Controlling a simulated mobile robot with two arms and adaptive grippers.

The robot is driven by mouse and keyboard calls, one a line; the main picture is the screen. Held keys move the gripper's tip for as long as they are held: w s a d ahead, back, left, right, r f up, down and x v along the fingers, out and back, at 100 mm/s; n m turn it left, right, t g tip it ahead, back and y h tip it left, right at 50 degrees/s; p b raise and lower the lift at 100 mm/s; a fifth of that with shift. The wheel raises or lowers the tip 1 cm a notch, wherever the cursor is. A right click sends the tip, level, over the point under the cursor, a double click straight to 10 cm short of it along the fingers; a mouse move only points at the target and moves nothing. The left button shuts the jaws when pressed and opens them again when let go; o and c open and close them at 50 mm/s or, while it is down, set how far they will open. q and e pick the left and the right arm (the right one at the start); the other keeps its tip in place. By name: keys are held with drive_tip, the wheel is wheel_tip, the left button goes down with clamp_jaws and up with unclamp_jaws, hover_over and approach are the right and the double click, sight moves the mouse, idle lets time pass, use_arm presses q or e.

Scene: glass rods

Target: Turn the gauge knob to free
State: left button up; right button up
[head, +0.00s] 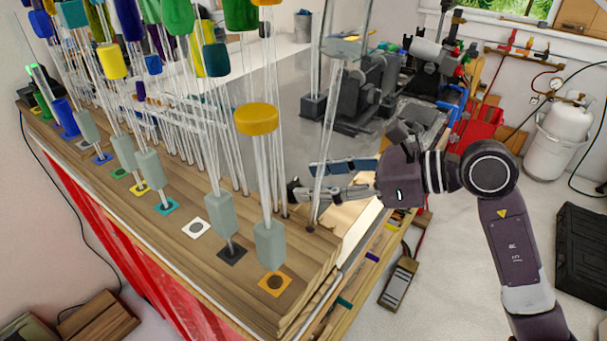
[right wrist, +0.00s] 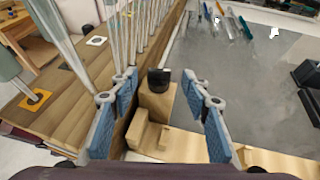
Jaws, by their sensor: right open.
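The gauge knob, a small black cap (right wrist: 158,80), sits on top of a stepped wooden block (right wrist: 152,115) beside the wooden rack in the right wrist view. My right gripper (right wrist: 160,76) is open, with one blue-padded finger on each side of the knob and a gap on both sides. I cannot tell which setting the knob points to. In the head view my right gripper (head: 303,180) reaches in from the right at the rack's near right end, behind a clear glass rod. The knob is hard to make out there. My left gripper is not in view.
Upright glass rods with coloured caps stand close together on the wooden rack (head: 310,262), some very near my right gripper. A grey bench surface (right wrist: 235,90) beyond the block is mostly clear. Dark machinery (head: 365,92) stands further back.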

sight(295, 183)
drive_tip(key=shift+p+x, duration=0.3)
drive_tip(key=shift+x, duration=1.15)
